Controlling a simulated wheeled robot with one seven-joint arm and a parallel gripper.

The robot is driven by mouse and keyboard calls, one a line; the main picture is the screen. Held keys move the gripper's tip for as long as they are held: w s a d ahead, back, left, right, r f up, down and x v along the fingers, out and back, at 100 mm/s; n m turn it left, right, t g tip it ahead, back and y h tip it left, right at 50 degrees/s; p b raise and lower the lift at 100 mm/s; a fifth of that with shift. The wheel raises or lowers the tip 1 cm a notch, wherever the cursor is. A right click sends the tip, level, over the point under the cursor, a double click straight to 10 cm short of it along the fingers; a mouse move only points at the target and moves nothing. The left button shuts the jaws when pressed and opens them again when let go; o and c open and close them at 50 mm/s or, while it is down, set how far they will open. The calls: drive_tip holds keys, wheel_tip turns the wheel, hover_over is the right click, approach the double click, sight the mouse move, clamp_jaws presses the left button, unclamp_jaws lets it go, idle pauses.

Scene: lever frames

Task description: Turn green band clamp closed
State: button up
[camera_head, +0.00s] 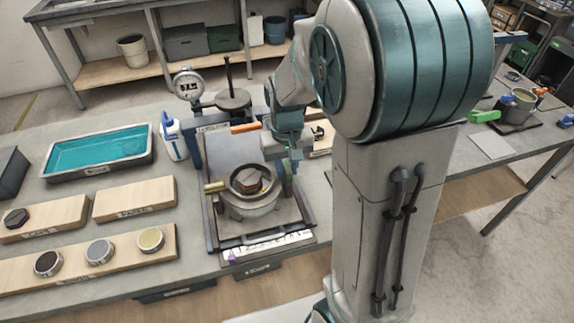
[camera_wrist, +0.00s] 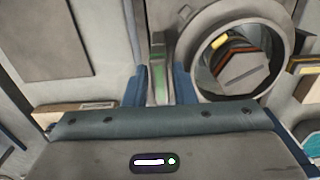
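The green band clamp (camera_wrist: 158,68) shows in the wrist view as an upright grey lever with a green band. It stands beside a round metal ring (camera_wrist: 213,82) that has a brown and grey piece inside. My gripper (camera_wrist: 161,84) has its two blue fingers apart, one on each side of the lever. I cannot tell whether they touch it. In the head view my gripper (camera_head: 289,152) is at the right of the round fixture (camera_head: 250,207), pointing down. The lever is mostly hidden behind the gripper there.
A yellow lever (camera_head: 215,187) sticks out left of the fixture, and an orange bar (camera_head: 245,127) lies behind it. A dial gauge (camera_head: 188,85), a glue bottle (camera_head: 173,137) and a teal-filled tray (camera_head: 98,153) stand nearby. Wooden boards (camera_head: 133,199) lie at left.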

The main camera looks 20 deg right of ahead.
clamp_jaws()
drive_tip(key=shift+m, duration=0.4)
drive_tip(key=m, duration=0.2)
drive_tip(key=shift+r+m, duration=0.1)
drive_tip(key=shift+m, duration=0.3)
drive_tip(key=m+p, duration=0.1)
drive_tip(key=m, duration=0.3)
drive_tip(key=shift+w+a+m, duration=0.1)
drive_tip(key=shift+a+m, duration=0.05)
drive_tip(key=shift+m, duration=0.15)
drive_tip(key=m+p, duration=0.1)
drive_tip(key=m, duration=0.4)
drive_tip(key=m+p, duration=0.1)
drive_tip(key=m, duration=0.3)
drive_tip(key=shift+w+m+p, duration=0.15)
drive_tip(key=shift+m+p, duration=0.15)
drive_tip(key=shift+p, duration=0.1)
